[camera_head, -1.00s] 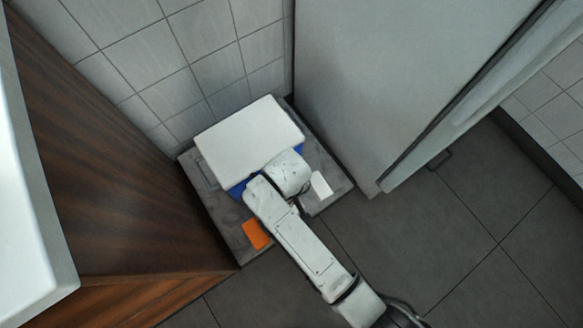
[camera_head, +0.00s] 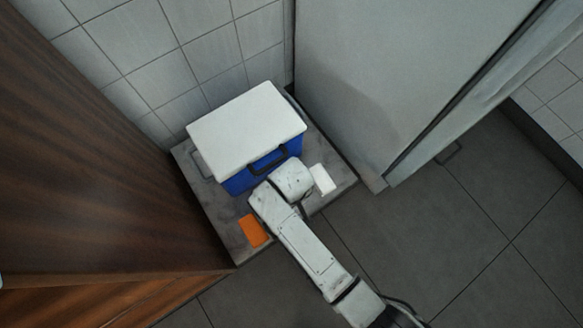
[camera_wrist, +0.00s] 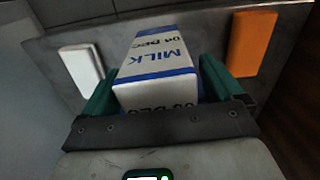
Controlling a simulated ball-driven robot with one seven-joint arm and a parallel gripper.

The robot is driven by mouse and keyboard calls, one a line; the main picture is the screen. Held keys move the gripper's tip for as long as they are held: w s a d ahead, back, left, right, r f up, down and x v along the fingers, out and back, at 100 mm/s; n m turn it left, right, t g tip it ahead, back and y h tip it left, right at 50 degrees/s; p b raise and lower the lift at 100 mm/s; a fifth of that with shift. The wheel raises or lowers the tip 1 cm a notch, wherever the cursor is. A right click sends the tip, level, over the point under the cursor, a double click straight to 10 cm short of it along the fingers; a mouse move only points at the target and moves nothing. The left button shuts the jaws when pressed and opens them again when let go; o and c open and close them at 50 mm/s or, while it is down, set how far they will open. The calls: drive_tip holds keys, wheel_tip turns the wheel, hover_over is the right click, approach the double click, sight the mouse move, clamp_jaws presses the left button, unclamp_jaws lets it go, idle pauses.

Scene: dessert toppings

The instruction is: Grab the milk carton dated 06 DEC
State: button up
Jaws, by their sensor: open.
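A white milk carton (camera_wrist: 158,60) with blue bands and the word MILK stands out in the wrist view. A date ending in DEC is printed on it, but the day number is too blurred and cut off to read surely. My gripper (camera_wrist: 162,88) has its green fingers on either side of the carton, open; whether they touch it I cannot tell. In the head view my arm hides the carton and the gripper's fingers.
A blue cooler (camera_head: 268,172) with a white lid (camera_head: 245,128) stands on a grey slab (camera_head: 218,215) against the tiled wall. A white block (camera_head: 323,179) and an orange block (camera_head: 253,231) lie at either side of my arm. Wooden and grey panels flank the slab.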

drive_tip(key=c, duration=1.5)
